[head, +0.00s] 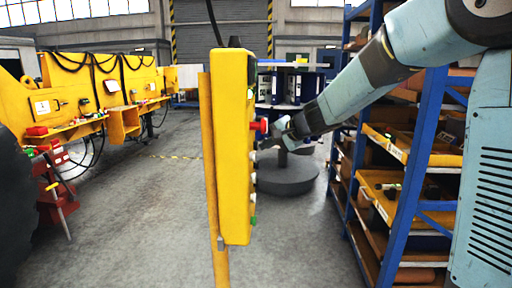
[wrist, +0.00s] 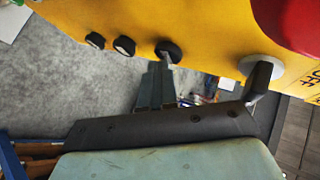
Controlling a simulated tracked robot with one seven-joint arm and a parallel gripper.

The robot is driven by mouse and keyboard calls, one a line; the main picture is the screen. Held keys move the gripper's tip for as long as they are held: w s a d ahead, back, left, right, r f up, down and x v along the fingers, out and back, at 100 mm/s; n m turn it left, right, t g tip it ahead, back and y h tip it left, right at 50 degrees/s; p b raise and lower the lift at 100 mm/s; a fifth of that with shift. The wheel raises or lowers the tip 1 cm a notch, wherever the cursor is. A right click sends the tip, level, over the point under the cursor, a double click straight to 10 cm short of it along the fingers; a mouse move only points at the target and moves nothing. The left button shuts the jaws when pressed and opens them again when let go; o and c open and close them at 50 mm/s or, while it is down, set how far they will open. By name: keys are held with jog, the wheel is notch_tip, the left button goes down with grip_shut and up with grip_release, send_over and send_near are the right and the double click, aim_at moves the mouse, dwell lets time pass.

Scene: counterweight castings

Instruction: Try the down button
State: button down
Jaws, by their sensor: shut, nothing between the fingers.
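A yellow control box (head: 232,150) stands upright on a post, its button face turned right and seen nearly edge-on in the head view. A large red button (head: 262,125) sticks out of it, with smaller pale buttons and a green one (head: 253,221) below. My gripper (head: 270,140) is at the face, just below the red button. In the wrist view its shut, empty fingers (wrist: 164,68) point at a dark round button (wrist: 168,48). I cannot tell whether they touch it. Which button is "down" cannot be read.
In the wrist view a grey-ringed switch (wrist: 262,68) beside an "OFF" label and the red button (wrist: 295,20) lie right of the fingers. A blue shelf rack (head: 410,150) stands close to my arm. Yellow machinery (head: 90,90) is at the left; the floor between is clear.

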jog(key=shift+d, duration=0.1)
dwell(0.5)
jog(key=shift+d, duration=0.7)
jog(key=shift+d, duration=0.15)
jog(key=d, duration=0.4)
jog(key=shift+s+d, duration=0.15)
jog(key=shift+d, duration=0.25)
dwell(2.6)
